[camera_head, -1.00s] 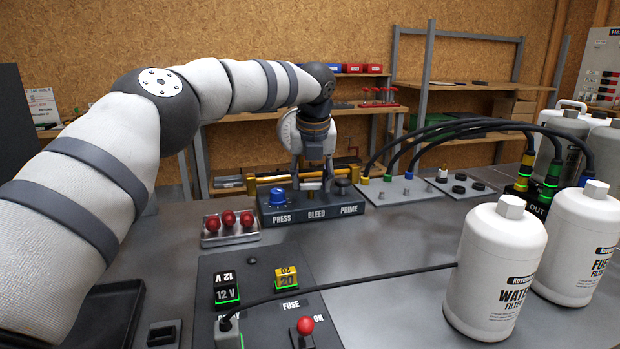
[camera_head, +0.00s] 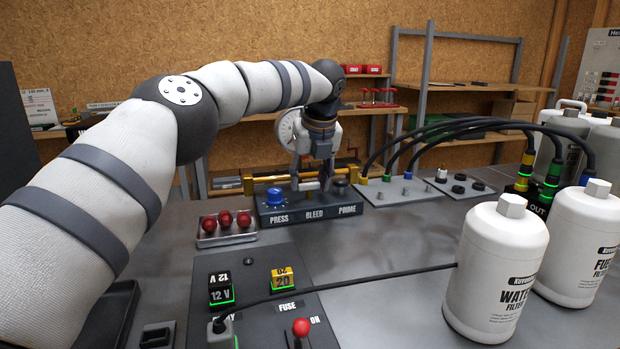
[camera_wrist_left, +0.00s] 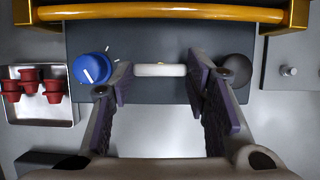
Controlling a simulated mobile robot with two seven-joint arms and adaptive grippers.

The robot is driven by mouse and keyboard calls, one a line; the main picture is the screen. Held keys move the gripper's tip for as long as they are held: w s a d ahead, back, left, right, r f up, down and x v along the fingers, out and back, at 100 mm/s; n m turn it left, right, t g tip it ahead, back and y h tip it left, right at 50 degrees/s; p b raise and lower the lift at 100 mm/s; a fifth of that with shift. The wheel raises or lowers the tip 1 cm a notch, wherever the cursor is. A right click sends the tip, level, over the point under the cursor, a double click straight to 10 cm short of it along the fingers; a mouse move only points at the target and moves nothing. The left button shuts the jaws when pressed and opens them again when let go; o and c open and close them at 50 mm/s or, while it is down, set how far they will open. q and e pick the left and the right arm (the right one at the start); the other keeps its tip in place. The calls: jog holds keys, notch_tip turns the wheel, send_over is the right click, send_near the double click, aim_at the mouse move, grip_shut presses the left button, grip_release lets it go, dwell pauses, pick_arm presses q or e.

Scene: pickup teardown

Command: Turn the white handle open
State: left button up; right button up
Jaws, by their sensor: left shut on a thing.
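The white handle (camera_wrist_left: 160,70) is a short pale bar on the dark grey panel (camera_wrist_left: 215,37), lying crosswise in the left wrist view. My left gripper (camera_wrist_left: 160,85) is shut on it, with one finger at each end of the bar. In the head view the left gripper (camera_head: 311,184) points down at the panel, above the word BLEED. The fingers largely hide the handle there. My right gripper is in neither view.
A blue knob (camera_head: 275,197) and a dark round knob (camera_head: 339,187) flank the handle. A brass bar (camera_wrist_left: 170,12) runs behind the panel. A tray (camera_head: 228,238) of red caps stands at left. Black hoses (camera_head: 440,137) arch at right, near white filter canisters (camera_head: 497,262).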

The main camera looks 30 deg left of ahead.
pick_arm(q)
jog(key=o, duration=1.2)
jog(key=shift+c, duration=0.2)
jog(key=v, duration=1.2)
jog(key=shift+w+a, duration=0.1)
